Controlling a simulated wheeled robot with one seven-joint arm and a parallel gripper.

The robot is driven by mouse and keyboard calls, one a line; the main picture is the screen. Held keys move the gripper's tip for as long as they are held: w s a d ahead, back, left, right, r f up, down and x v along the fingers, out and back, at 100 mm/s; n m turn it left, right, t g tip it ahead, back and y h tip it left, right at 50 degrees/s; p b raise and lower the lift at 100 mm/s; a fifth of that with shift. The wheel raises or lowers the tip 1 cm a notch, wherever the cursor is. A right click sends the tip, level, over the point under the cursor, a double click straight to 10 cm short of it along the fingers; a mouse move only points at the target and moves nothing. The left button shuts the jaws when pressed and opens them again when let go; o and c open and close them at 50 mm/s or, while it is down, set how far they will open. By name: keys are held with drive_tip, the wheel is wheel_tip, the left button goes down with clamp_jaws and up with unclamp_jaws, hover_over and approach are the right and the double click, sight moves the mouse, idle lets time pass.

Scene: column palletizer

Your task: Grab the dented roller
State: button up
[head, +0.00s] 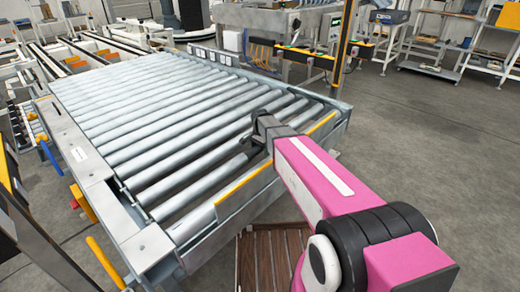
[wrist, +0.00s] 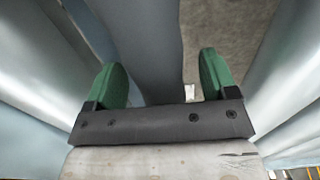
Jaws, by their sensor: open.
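My gripper (head: 257,141) reaches down over the near right part of the roller bed, among the grey metal rollers. In the wrist view its two green fingertips (wrist: 162,79) are apart. A darker grey roller (wrist: 140,40) runs between and beyond them, nearer the left fingertip. I cannot tell whether the fingertips touch it. No clear dent shows on this roller, so I cannot tell for sure that it is the dented one. In the head view my gripper and arm hide part of the rollers there.
Paler rollers lie close on the left (wrist: 35,75) and right (wrist: 290,70) of the fingers. The conveyor's side rail (head: 230,208) with yellow strips runs below my arm. A slatted wooden pallet (head: 262,262) lies on the floor in front. Open floor (head: 400,130) extends to the right.

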drive_tip(key=shift+f, duration=0.3)
drive_tip(key=c, duration=1.5)
clamp_jaws()
drive_tip(key=shift+r, duration=0.1)
